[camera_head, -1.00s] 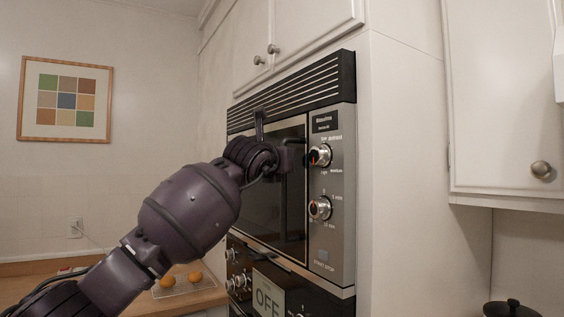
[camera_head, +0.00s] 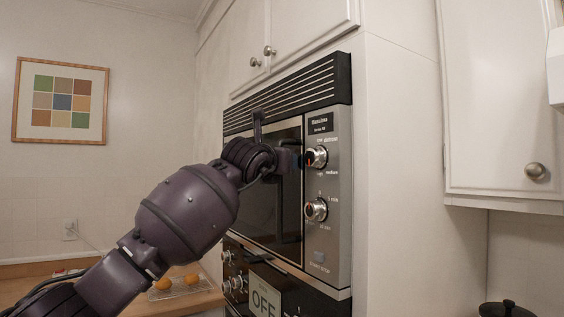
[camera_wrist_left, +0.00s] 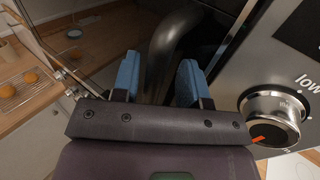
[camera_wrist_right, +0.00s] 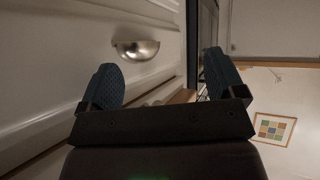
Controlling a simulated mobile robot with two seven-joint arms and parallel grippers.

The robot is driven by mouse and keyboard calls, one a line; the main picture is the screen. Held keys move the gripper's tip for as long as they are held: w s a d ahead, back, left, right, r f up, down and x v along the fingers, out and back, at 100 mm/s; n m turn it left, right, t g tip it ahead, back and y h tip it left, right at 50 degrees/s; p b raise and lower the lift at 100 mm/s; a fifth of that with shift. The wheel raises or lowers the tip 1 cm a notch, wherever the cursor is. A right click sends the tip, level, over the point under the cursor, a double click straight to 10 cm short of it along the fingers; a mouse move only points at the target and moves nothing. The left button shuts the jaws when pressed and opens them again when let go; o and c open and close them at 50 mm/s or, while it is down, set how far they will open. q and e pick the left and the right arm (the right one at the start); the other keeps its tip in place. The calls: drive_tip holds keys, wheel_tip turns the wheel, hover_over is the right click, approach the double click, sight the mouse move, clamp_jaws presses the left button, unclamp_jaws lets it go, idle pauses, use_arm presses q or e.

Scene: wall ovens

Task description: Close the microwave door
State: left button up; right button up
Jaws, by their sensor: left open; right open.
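The microwave door (camera_head: 285,215) is a dark glass panel in the built-in wall unit. It looks about flush with the silver control panel (camera_head: 331,235); I cannot tell whether a small gap is left. My left gripper (camera_head: 291,160) is at the door's right side, by the upper knob. In the left wrist view my left gripper (camera_wrist_left: 158,75) is open, with the dark curved door handle (camera_wrist_left: 165,50) showing between and beyond its blue fingers. Contact is unclear. My left arm hides part of the door. My right gripper (camera_wrist_right: 165,85) is open and empty in the right wrist view.
The upper knob (camera_head: 316,157) is close to my left gripper; a lower knob (camera_head: 316,209) is below it. The oven controls (camera_head: 236,270) are under the microwave. A white drawer front with a cup pull (camera_wrist_right: 136,49) is near my right gripper.

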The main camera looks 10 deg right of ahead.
use_arm(q)
drive_tip(key=shift+f, duration=0.2)
drive_tip(key=v, duration=1.1)
drive_tip(key=shift+r+b, duration=0.15)
drive_tip(key=shift+b, duration=0.2)
drive_tip(key=shift+w, duration=0.1)
